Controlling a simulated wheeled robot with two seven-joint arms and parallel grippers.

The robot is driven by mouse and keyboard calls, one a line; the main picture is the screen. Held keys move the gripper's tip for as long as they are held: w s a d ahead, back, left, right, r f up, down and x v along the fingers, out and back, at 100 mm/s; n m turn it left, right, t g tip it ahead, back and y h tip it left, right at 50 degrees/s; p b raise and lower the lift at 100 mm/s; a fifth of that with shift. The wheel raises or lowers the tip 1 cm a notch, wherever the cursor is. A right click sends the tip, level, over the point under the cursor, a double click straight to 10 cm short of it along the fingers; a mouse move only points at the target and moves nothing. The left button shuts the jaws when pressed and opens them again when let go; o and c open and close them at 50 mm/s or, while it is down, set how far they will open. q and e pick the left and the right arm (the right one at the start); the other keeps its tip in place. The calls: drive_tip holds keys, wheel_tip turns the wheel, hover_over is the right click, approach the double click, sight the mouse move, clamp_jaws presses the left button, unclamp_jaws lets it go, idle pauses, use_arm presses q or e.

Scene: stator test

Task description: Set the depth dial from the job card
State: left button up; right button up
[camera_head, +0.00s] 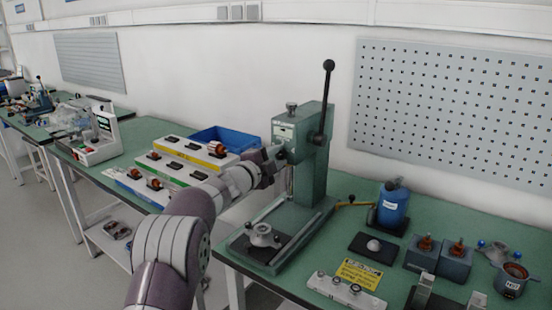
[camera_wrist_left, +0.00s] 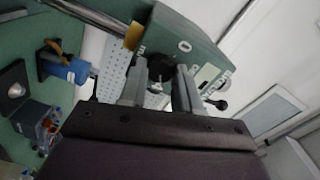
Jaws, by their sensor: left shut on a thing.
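The green arbor press (camera_head: 312,180) stands on the right-hand bench, its black-knobbed lever upright. My left gripper (camera_head: 276,157) reaches the left side of the press head. In the left wrist view its two grey fingers (camera_wrist_left: 160,92) are shut on a dark round knob on the press head (camera_wrist_left: 195,45), seemingly the depth dial (camera_wrist_left: 160,67). The dial's marks are not readable, and in the head view the gripper hides it. A yellow card (camera_head: 361,273) with black print lies on the bench before the press; its text is too small to read. My right gripper is not in view.
A blue bin (camera_head: 224,137) and yellow-edged racks (camera_head: 187,150) stand on the left bench.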

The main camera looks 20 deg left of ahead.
use_arm(q)
drive_tip(key=o, duration=1.1)
drive_tip(key=shift+f, duration=0.1)
drive_tip(key=shift+c, duration=0.2)
drive_tip(key=b+v, duration=0.2)
drive_tip(key=v, duration=1)
drive_tip(key=shift+s, duration=0.3)
drive_tip(key=shift+a, duration=0.25)
